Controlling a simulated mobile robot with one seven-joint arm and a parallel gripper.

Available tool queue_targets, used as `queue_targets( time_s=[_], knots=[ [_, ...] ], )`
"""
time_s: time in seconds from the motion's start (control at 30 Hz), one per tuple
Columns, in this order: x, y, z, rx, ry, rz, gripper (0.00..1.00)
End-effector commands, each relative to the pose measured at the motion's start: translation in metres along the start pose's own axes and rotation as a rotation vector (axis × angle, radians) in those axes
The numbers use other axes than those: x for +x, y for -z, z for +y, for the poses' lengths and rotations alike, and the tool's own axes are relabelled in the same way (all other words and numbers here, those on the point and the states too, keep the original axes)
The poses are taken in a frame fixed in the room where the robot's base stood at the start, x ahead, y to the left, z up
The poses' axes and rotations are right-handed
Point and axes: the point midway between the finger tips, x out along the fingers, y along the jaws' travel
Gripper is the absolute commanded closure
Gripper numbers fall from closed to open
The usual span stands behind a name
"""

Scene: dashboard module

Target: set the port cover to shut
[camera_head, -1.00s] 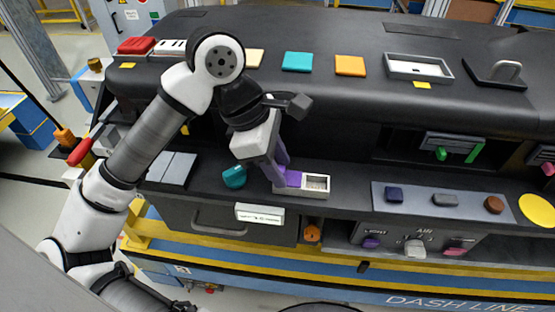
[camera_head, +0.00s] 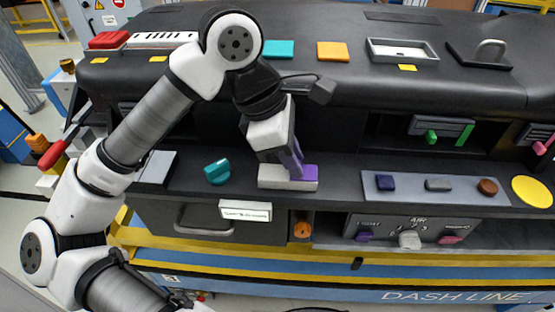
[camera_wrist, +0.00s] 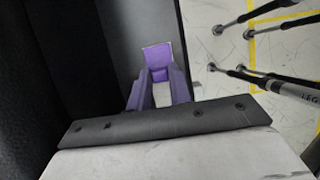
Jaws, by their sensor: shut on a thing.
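The port cover (camera_head: 310,172) is a small purple slide on a pale rectangular housing (camera_head: 287,186) on the dashboard ledge. It sits at the right end of the housing, and no opening shows on that side. My gripper (camera_head: 295,174) comes down on it from above, with purple fingers, and is shut on the cover.
A teal knob (camera_head: 217,171) stands left of the housing. A panel with several buttons (camera_head: 438,185) and a yellow disc (camera_head: 532,191) lie to the right. A drawer handle (camera_head: 205,218) and a white label (camera_head: 245,210) are below. The ledge between housing and panel is clear.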

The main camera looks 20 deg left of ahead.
Motion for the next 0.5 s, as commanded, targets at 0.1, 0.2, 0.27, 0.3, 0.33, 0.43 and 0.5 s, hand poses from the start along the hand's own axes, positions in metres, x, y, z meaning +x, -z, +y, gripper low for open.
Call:
queue_targets(
  time_s=[0.1,0.2,0.27,0.3,0.33,0.43,0.5],
  knots=[
    [-0.0006,-0.0007,0.0002,-0.001,0.0,-0.003,1.0],
    [-0.0006,-0.0006,0.0002,-0.001,0.0,-0.004,1.0],
    [-0.0006,-0.0006,0.0002,-0.001,0.0,-0.004,0.76],
    [-0.0006,-0.0005,0.0001,-0.001,0.0,-0.004,0.71],
    [-0.0006,-0.0005,0.0001,-0.001,0.0,-0.003,0.67],
    [-0.0005,-0.0003,0.0,-0.001,0.001,-0.003,0.58],
    [-0.0004,-0.0002,0.0,-0.001,0.001,-0.002,0.58]
  ],
)
